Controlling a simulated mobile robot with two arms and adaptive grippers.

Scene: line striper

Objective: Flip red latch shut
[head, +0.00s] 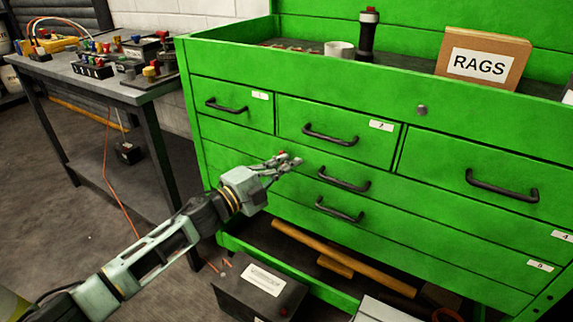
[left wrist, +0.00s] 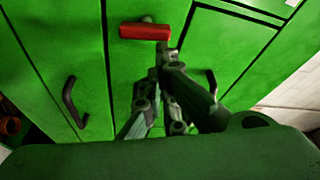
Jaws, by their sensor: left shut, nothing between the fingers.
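The red latch (left wrist: 145,31) shows in the left wrist view as a short red bar on the green cabinet front, lying sideways in that picture. In the head view only a small red spot of the latch (head: 282,153) shows at my left fingertips; the rest is hidden. My left gripper (head: 290,160) is shut and empty, close in front of the drawer fronts. In the left wrist view my gripper (left wrist: 162,68) is just below the latch's right end; I cannot tell whether they touch. My right gripper is not in view.
The green tool cabinet (head: 450,212) has several drawers with dark protruding handles, one (head: 343,180) close to my gripper. A black box (head: 258,290) stands low in front. A RAGS box (head: 484,58) stands on top. A grey workbench (head: 110,92) is at left, with open floor before it.

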